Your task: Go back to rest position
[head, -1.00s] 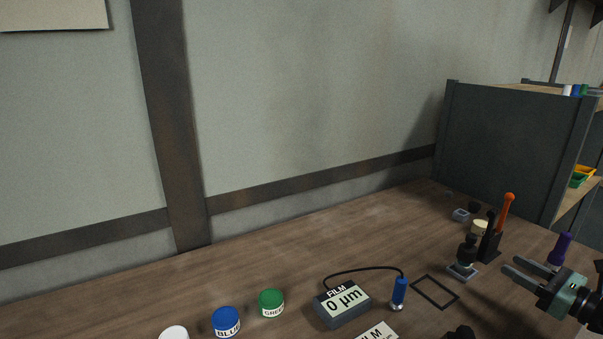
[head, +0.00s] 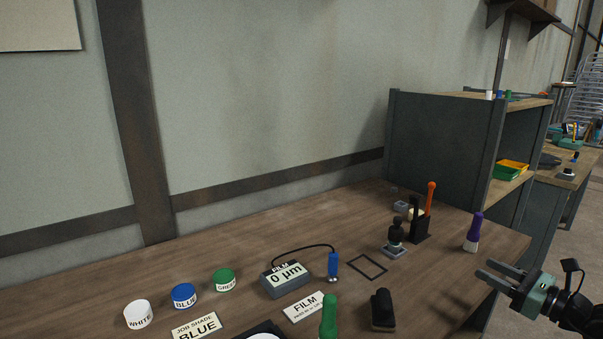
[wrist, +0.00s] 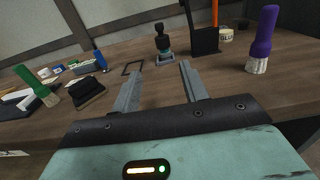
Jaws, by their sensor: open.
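My gripper (head: 503,279) is open and empty at the lower right of the head view, in front of the right end of the wooden bench (head: 330,218). In the wrist view its two grey fingers (wrist: 160,84) are spread apart with nothing between them. Beyond the fingertips stands a small dark-handled tool on a base (wrist: 164,45). A purple-handled brush (wrist: 262,40) stands on the bench to the right of the fingers, apart from them.
The film gauge (head: 287,279) with its blue probe (head: 333,266), the white (head: 138,314), blue (head: 185,296) and green (head: 224,280) jars, a green brush (head: 328,318) and a black block (head: 382,309) occupy the bench. A shelf unit (head: 440,150) stands behind. Floor (head: 505,238) shows at right.

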